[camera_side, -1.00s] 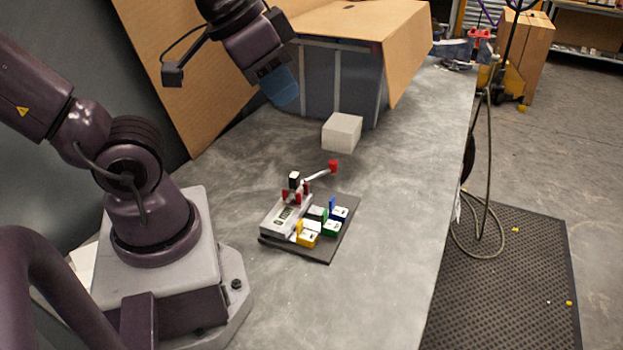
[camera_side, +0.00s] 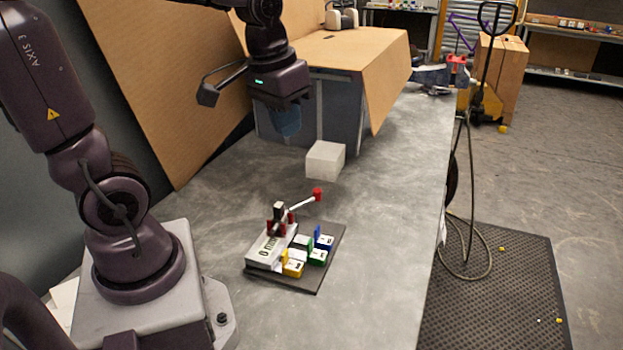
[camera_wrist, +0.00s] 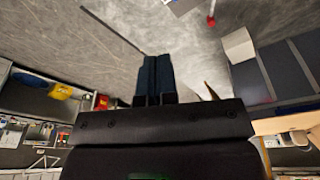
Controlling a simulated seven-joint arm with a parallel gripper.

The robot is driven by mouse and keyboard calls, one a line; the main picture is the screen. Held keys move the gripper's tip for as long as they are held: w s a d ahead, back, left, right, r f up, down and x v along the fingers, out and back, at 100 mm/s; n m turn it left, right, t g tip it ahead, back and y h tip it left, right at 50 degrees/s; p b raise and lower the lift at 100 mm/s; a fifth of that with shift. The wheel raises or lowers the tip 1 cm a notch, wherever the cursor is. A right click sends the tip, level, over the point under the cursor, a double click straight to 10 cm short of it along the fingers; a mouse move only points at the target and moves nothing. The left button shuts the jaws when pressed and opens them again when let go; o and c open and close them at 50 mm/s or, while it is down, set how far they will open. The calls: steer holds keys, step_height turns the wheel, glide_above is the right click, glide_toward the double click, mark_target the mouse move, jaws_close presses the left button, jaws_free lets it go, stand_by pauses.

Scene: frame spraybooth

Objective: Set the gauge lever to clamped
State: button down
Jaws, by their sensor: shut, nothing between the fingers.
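The gauge fixture (camera_side: 266,250) sits on a dark base plate (camera_side: 285,278) on the grey bench. Its lever (camera_side: 300,205) is a light rod with a red knob (camera_side: 318,194), sticking out up and to the right of the fixture. The knob also shows at the top edge of the wrist view (camera_wrist: 211,21). My gripper (camera_side: 286,124) is above and behind the fixture, pointing down, well clear of the lever. In the wrist view its blue fingers (camera_wrist: 153,78) lie together, with nothing between them. I cannot tell a clamped mark on the fixture.
A pale cube (camera_side: 325,160) stands behind the lever. A cardboard-topped booth (camera_side: 350,50) is at the back. The bench to the right of the plate is clear.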

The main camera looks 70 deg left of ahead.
steer(key=w+a+f+n+h, duration=0.1)
steer(key=w+a+f+n, duration=0.3)
steer(key=a, duration=0.4)
steer(key=w+a+f+n+g+h, duration=0.1)
steer(key=w+a+f+n+h, duration=0.1)
steer(key=w+a+f+n, duration=0.2)
steer(key=w+a+f+n+g+h, duration=0.1)
steer(key=w+a+f+n, duration=0.3)
steer(key=a+f+n, duration=0.3)
steer(key=a+f, duration=0.1)
steer(key=a, duration=0.3)
steer(key=shift+w+a+h, duration=0.15)
steer(key=shift+a+h, duration=0.25)
steer(key=x, duration=1)
